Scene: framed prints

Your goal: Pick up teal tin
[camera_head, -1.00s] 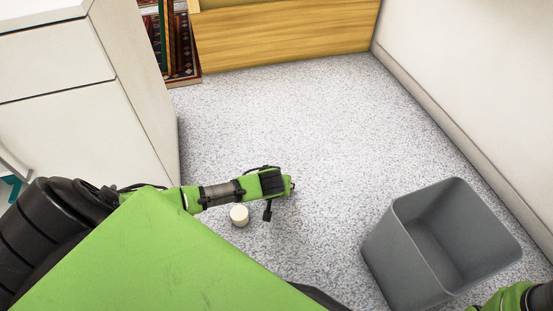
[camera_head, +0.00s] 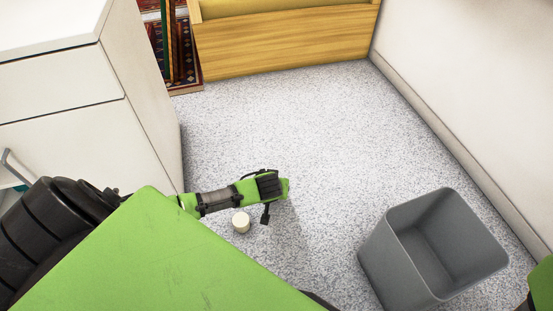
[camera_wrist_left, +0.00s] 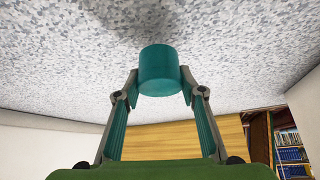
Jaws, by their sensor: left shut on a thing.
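The teal tin (camera_wrist_left: 159,68) is a short plain cylinder, seen in the left wrist view between the fingertips of my left gripper (camera_wrist_left: 159,86). The gripper is shut on it, one finger at each side. Speckled floor shows behind the tin, and I cannot tell its height above the floor. In the head view my left forearm and wrist (camera_head: 240,193) reach out over the floor, and the tin and fingers are hidden. Only a bit of my right arm (camera_head: 541,285) shows at the lower right edge; its gripper is out of view.
A cream cylinder (camera_head: 241,222) stands on the floor (camera_head: 310,130) close to my left wrist. An open grey bin (camera_head: 392,265) stands at the right. A white drawer cabinet (camera_head: 70,120) is at the left, a wooden-sided piece (camera_head: 285,45) at the back. The middle floor is clear.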

